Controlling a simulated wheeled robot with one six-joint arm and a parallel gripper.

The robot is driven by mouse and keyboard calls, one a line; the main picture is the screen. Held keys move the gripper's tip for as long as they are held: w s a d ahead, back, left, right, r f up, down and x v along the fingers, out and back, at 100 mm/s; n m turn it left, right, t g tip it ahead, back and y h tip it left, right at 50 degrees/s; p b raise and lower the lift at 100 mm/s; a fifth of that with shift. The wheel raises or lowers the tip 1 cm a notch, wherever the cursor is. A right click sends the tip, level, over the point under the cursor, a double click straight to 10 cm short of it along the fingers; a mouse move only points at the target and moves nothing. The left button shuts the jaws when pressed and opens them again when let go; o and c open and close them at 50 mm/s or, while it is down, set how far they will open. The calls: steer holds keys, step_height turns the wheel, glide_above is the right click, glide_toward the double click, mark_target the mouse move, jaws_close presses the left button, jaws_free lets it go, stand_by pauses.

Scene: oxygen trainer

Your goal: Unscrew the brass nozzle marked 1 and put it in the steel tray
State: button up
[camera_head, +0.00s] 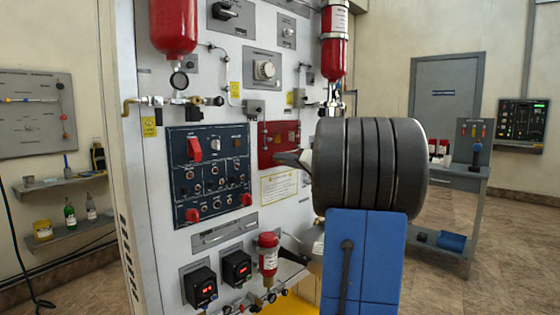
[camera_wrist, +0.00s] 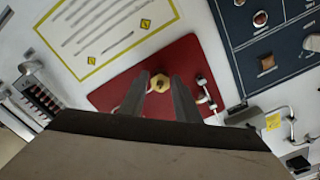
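A small brass nozzle (camera_wrist: 160,83) with a hexagonal outline sits on the red plate (camera_wrist: 112,92) of the wall panel. The red plate also shows in the head view (camera_head: 283,132). I cannot read a number on the nozzle. My gripper (camera_wrist: 160,77) is open, and its two fingers point at the plate. In the wrist view the nozzle appears between the fingertips, with a small gap on each side; I cannot tell the depth. In the head view my gripper (camera_head: 276,158) is in front of the red plate, and the nozzle is hidden or too small. I cannot make out the steel tray.
A dark blue switch panel (camera_head: 208,175) is left of the red plate. A thin pipe fitting (camera_wrist: 204,91) stands close beside the nozzle in the wrist view. A red cylinder (camera_head: 268,252) and black display boxes (camera_head: 236,268) stick out below. A grey workbench (camera_head: 455,180) stands at the right.

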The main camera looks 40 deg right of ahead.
steer(key=shift+o, duration=0.9)
steer(key=shift+s, duration=0.1)
steer(key=shift+s+d+m, duration=0.15)
steer(key=shift+s+m, duration=1.55)
steer(key=shift+s, duration=0.1)
steer(key=shift+m, duration=1.8)
